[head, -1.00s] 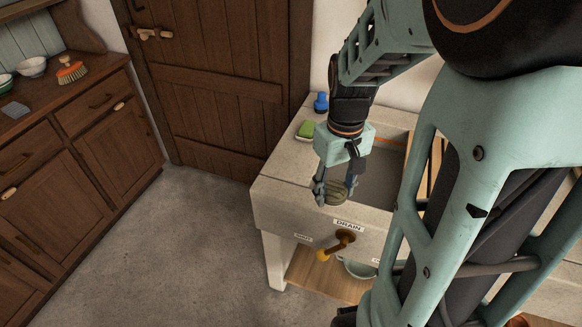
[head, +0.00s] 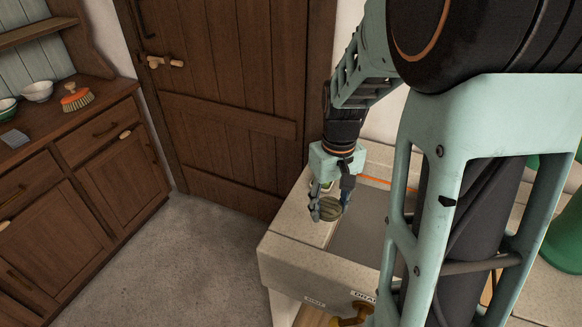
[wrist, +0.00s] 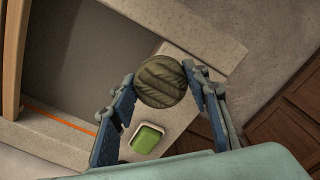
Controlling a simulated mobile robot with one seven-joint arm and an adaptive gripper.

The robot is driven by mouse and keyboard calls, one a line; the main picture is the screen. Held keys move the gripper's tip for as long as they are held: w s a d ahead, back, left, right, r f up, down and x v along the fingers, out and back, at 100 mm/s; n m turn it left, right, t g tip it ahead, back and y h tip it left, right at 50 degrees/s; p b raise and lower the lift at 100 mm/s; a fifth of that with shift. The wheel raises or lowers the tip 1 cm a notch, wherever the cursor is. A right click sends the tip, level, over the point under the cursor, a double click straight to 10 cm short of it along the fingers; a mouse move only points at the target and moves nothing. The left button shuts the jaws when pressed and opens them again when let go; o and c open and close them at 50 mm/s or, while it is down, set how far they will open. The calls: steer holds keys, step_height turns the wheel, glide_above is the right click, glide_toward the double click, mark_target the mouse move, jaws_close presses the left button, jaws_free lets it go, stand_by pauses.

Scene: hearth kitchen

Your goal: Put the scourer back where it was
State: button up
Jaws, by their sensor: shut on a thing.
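My gripper (head: 330,212) is shut on the scourer, a round, olive-coloured, ribbed pad. The scourer (head: 331,209) hangs between the fingertips near the left rim of the stone sink (head: 292,236). In the wrist view the scourer (wrist: 161,81) sits between the two blue-padded fingers, with the basin (wrist: 85,60) and the pale rim behind it. The head view does not clearly show how high it is above the rim.
A green block in a pale dish (wrist: 146,139) stands on the sink rim, mostly hidden behind my gripper in the head view. A wooden dresser (head: 90,165) at left holds a brush (head: 76,98), bowls and a grey pad (head: 14,139). The floor between is clear.

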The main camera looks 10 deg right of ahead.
steer(key=w+a+f, duration=0.2)
steer(key=w, duration=0.1)
glide_above(305, 221)
steer(key=f, duration=0.4)
steer(key=shift+s+d+f, duration=0.15)
steer(key=shift+s+f, duration=0.1)
steer(key=shift+f, duration=0.05)
steer(key=shift+w+f, duration=0.2)
steer(key=shift+f, duration=1.7)
steer(key=shift+f, duration=0.25)
steer(key=o, duration=1.2)
steer(key=shift+r, duration=0.1)
